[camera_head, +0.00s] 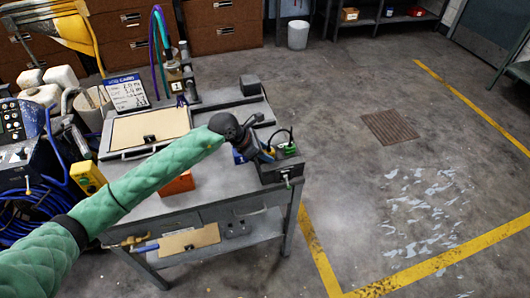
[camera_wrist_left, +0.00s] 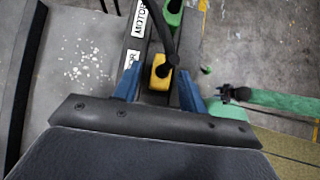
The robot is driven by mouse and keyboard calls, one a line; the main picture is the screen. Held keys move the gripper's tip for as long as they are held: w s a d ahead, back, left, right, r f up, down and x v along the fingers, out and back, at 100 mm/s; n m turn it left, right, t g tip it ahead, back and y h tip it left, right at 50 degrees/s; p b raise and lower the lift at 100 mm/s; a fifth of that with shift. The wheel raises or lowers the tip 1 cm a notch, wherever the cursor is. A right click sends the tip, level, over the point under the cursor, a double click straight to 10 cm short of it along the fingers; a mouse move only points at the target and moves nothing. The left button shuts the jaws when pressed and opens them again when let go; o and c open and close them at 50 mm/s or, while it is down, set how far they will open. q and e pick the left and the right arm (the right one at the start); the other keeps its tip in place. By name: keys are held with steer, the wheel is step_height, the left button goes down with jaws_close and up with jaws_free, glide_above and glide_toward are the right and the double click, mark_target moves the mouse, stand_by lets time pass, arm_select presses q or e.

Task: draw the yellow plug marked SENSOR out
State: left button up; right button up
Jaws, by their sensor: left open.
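The yellow plug (camera_wrist_left: 160,72) sits in a dark connector box, with a dark cable rising from its top. In the left wrist view it lies between the two blue fingers of my left gripper (camera_wrist_left: 160,90), which are open on either side of it. A white label (camera_wrist_left: 131,58) beside it shows only its last letter; the rest is hidden. In the head view my left gripper (camera_head: 262,154) is over the near side of the box (camera_head: 281,169) at the bench's right corner.
The grey bench (camera_head: 225,188) also holds an orange block (camera_head: 178,183) and a clipboard (camera_head: 148,128). The floor to the right is open.

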arm_select(q)
jaws_close()
steer(key=shift+r, duration=0.9)
stand_by(0.4)
steer(key=shift+r, duration=1.55)
